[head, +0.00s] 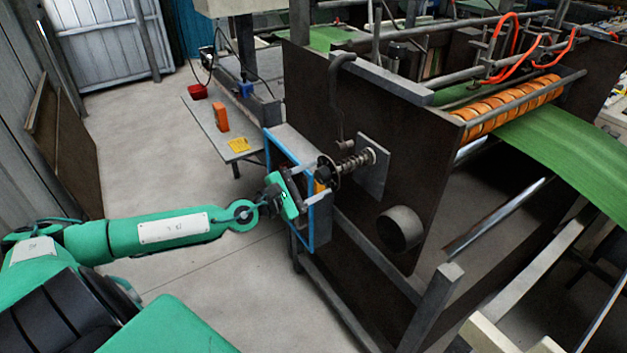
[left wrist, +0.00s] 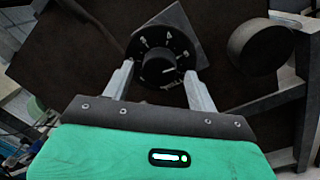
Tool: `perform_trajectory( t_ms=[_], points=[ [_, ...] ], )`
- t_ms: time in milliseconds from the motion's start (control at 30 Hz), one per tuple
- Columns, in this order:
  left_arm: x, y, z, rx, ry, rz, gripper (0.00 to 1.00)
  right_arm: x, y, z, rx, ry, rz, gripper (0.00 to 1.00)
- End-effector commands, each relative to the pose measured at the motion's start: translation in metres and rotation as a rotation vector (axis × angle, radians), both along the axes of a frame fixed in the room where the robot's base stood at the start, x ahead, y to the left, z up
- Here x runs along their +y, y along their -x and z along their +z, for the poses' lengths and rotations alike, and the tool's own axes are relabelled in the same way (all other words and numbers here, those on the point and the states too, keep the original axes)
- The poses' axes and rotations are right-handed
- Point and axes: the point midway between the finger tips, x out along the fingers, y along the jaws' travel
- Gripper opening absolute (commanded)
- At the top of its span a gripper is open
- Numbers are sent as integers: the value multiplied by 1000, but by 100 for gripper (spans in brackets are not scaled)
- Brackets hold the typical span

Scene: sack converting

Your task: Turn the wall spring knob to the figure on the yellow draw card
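The black spring knob (head: 323,173) sits on a coiled shaft on the dark machine side plate. In the left wrist view the knob (left wrist: 158,68) has a round black dial (left wrist: 150,36) with white figures, a 4 near the top. A white mark on the knob points to the right of the picture. My left gripper (head: 321,188) is at the knob, its pale fingers apart on either side; in the left wrist view (left wrist: 160,78) I see gaps between fingers and knob. The yellow draw card (head: 238,145) lies on a grey bench; its figure is too small to read. My right gripper is not in view.
A blue-edged box frame (head: 309,228) stands beside my left gripper. A round grey boss (head: 401,229) sticks out of the plate below the knob. An orange block (head: 221,117) and a red bin (head: 197,92) are on the bench (head: 208,122).

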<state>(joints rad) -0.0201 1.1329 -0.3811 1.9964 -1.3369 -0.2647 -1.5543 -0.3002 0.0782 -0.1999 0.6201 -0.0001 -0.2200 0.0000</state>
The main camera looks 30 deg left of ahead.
Motion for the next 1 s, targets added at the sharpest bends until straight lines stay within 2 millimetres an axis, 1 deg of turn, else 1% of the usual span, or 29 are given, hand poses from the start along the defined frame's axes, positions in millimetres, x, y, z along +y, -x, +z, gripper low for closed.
perform_trajectory(
  t_ms=[267, 367, 567, 800, 967, 1000],
  points=[
    [2, 3, 0, -1, -2, 1, 59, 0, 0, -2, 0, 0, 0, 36],
    [5, 9, -2, -1, -2, 3, 59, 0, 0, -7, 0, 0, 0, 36],
    [10, 26, -4, 1, -3, -1, 59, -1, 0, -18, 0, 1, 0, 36],
    [18, 43, -4, 1, -5, 4, 59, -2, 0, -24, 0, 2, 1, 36],
    [19, 53, -4, 1, -3, -4, 59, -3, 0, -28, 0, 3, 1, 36],
    [21, 55, -2, 2, -3, 0, 59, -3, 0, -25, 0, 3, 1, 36]
  ],
)
